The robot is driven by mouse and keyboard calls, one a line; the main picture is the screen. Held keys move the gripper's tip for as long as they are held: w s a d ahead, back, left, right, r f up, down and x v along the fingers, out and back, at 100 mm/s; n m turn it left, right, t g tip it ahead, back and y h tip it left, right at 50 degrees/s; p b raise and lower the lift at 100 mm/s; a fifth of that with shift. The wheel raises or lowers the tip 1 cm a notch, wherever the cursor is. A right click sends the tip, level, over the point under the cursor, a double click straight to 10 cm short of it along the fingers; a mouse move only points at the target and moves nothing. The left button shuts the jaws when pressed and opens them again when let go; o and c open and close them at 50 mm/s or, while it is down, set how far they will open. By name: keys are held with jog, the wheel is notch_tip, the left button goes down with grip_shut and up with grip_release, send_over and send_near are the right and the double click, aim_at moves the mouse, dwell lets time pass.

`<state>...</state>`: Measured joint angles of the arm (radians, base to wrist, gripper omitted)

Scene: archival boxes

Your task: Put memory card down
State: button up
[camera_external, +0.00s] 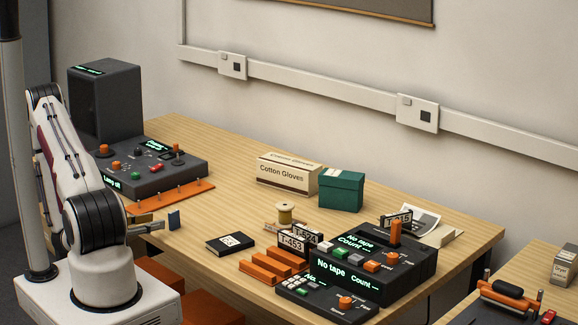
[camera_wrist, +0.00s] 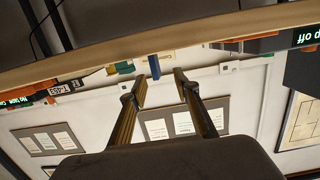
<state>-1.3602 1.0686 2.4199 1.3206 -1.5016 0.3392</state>
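A small dark blue card (camera_external: 174,219), which I take to be the memory card, is upright just beyond my fingertips, by the table's near left edge. Whether it rests on the wood or hangs in the air cannot be told. My gripper (camera_external: 152,221) is level and points at it. In the wrist view, which is upside down, my gripper (camera_wrist: 161,76) has its two fingers apart. The blue card (camera_wrist: 154,67) shows in the gap, with space on either side. No contact shows.
A grey control console (camera_external: 160,160) and an orange strip with pegs (camera_external: 172,196) lie behind. A black notebook (camera_external: 230,243), orange blocks (camera_external: 268,266) and black "No tape" devices (camera_external: 375,267) stand to the right. Bare wood lies between console and notebook.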

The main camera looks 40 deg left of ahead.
aim_at(169, 220)
jog(key=shift+w, duration=0.15)
jog(key=shift+w+f, duration=0.2)
jog(key=shift+w, duration=0.95)
jog(key=shift+d, duration=0.1)
jog(key=shift+w+d+f, duration=0.15)
jog(key=shift+w+d, duration=0.05)
jog(key=shift+w, duration=0.65)
jog(key=shift+w+d+f, duration=0.1)
jog(key=shift+w+d, duration=0.1)
jog(key=shift+w, duration=0.65)
jog(key=shift+w+f, duration=0.15)
jog(key=shift+w, duration=0.7)
grip_shut()
